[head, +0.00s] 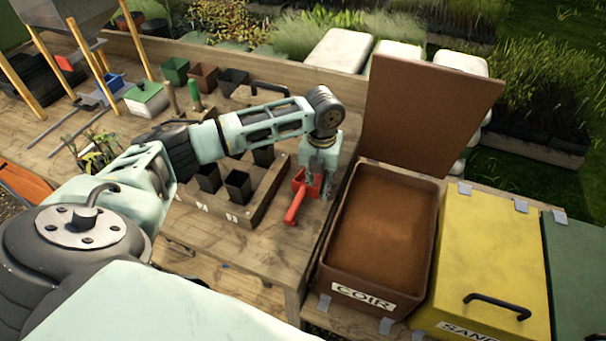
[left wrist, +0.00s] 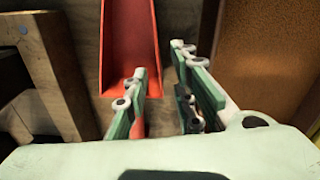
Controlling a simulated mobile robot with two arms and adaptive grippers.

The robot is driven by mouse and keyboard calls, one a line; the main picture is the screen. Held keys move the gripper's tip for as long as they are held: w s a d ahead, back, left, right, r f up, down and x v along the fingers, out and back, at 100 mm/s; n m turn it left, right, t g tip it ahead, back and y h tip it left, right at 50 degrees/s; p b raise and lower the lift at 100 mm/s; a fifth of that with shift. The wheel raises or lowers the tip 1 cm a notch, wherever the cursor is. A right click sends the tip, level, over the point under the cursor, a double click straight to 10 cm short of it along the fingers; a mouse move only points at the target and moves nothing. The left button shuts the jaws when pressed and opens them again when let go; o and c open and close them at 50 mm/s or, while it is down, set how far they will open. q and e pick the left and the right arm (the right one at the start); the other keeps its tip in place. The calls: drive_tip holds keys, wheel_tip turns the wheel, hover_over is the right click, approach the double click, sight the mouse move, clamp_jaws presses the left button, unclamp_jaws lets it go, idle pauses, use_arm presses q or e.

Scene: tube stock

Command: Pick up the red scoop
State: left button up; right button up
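The red scoop (head: 295,208) lies on the wooden table near its right edge, its handle toward the front and its tray toward the back. In the left wrist view its tray (left wrist: 128,40) shows at the top, left of centre. My left gripper (head: 318,172) points down at the scoop's tray end. In the left wrist view my left gripper (left wrist: 160,62) is open, with bare wood showing between its fingers. One finger overlaps the scoop's right side; the other is to the right of it. Most of the handle is hidden there. I cannot tell whether they touch. My right gripper is not in view.
An open brown bin (head: 365,288) labelled COIR stands just right of the scoop, its lid raised. A yellow SAND bin (head: 490,250) stands beyond it. A wooden tray (head: 262,205) with black pots is close on the left. Bare table lies in front of it.

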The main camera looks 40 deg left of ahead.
use_arm(q)
drive_tip(key=shift+w+f, duration=0.15)
drive_tip(key=shift+f, duration=0.75)
drive_tip(key=shift+r, duration=0.1)
drive_tip(key=shift+c, duration=0.4)
clamp_jaws()
